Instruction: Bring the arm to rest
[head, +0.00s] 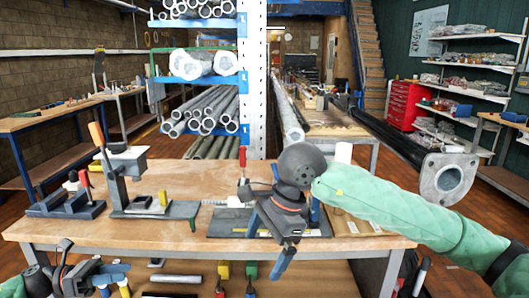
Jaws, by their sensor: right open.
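My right arm, in a green sleeve, reaches in from the right over the workbench (345,253). My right gripper (299,246) hangs at the bench's front edge with its blue fingers apart, and no object shows between them. It hides part of a dark mat (222,222) on the bench. My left gripper (100,280) is low at the left corner, in front of the bench, partly cut by the frame's edge; whether its fingers are apart is unclear. A grey flange (447,180) with a round hole ends a long dark mast (385,135) at the right, just above my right forearm.
Clamps and a vise-like stand (125,180) occupy the bench's left part. A red-handled tool (243,160) stands upright near my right gripper. Several tools hang below the front edge. A pipe rack (205,110) stands behind; a red cabinet (405,105) is far right.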

